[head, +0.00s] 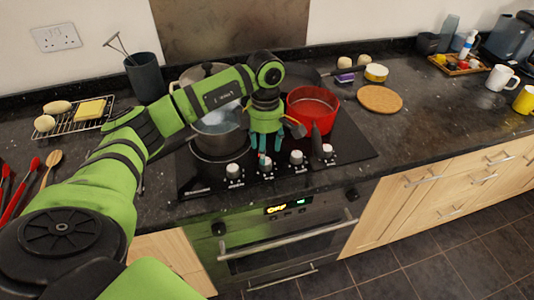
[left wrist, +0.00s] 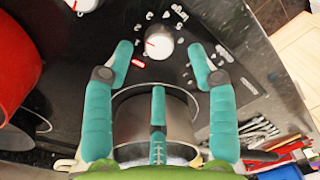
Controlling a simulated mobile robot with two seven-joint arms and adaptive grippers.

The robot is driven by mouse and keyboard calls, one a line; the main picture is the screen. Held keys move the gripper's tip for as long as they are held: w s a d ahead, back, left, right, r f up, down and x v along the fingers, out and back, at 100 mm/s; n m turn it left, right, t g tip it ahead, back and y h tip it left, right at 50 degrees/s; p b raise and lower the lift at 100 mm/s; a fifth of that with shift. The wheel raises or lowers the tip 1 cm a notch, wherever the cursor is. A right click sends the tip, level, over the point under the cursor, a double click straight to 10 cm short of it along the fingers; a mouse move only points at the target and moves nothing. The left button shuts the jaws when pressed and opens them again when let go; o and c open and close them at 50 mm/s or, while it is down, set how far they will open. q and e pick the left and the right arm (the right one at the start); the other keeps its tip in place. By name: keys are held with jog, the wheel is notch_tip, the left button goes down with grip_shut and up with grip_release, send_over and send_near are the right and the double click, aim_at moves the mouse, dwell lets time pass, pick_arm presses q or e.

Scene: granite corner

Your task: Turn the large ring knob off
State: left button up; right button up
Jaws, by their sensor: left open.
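The hob (head: 345,150) has a row of white and silver knobs along its front edge: the leftmost knob (head: 233,171), a second knob (head: 265,165), a third knob (head: 296,158) and the rightmost knob (head: 327,151). My left gripper (head: 263,150) is open and empty, pointing down above the hob between the pots. In the left wrist view, a knob (left wrist: 159,43) with a red pointer line shows between and beyond its fingertips, apparently the leftmost one. Another knob (left wrist: 85,5) shows at the top. My right gripper is not in view.
A steel pot (head: 220,140) stands left of my gripper, and a red pan (head: 313,100) stands close on its right, its dark handle reaching toward the knobs. The oven (head: 285,240) with its bar handle is below. The right-hand worktop (head: 420,130) has free room.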

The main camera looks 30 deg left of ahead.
pick_arm(q)
notch_tip(320, 180, down, 4)
jog(key=shift+s+r+p, duration=0.1)
jog(key=shift+r+p, duration=0.1)
jog(key=shift+p, duration=0.3)
jog(key=shift+f, duration=0.25)
jog(key=shift+d+f, duration=0.1)
jog(key=shift+f, duration=0.1)
jog(key=c, duration=1.1)
jog(key=shift+c, duration=0.2)
